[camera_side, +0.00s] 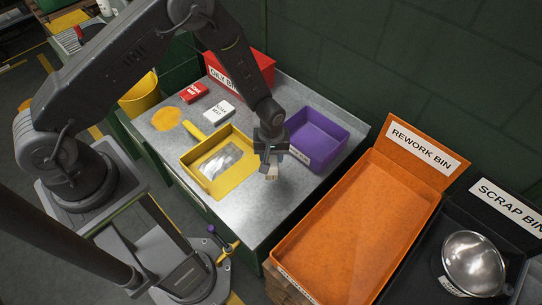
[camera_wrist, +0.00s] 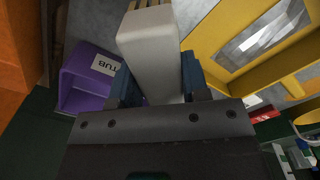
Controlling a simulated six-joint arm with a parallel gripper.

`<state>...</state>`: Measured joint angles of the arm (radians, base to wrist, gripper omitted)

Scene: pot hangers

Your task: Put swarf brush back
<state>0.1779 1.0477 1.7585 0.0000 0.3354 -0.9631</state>
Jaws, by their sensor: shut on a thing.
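My gripper (camera_side: 271,152) is shut on a pale brush, the swarf brush (camera_side: 272,175), and points down above the metal bench top. In the wrist view the brush's whitish body (camera_wrist: 150,50) is between the two fingers, with a beige, ridged end at the top edge of the picture. The brush hangs between a yellow dustpan-like tray (camera_side: 190,158) on the left and a purple tub (camera_side: 327,133) on the right. The tub has a white label reading TUB in the wrist view (camera_wrist: 75,75). I cannot tell the brush's exact height above the bench.
The yellow tray has a handle and holds shiny metal swarf (camera_side: 218,160). Behind stand a red bin (camera_side: 262,66), a small red box (camera_side: 194,92) and a white box (camera_side: 219,109). An orange rework bin (camera_side: 365,215) and a black scrap bin holding a metal bowl (camera_side: 474,262) are right.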

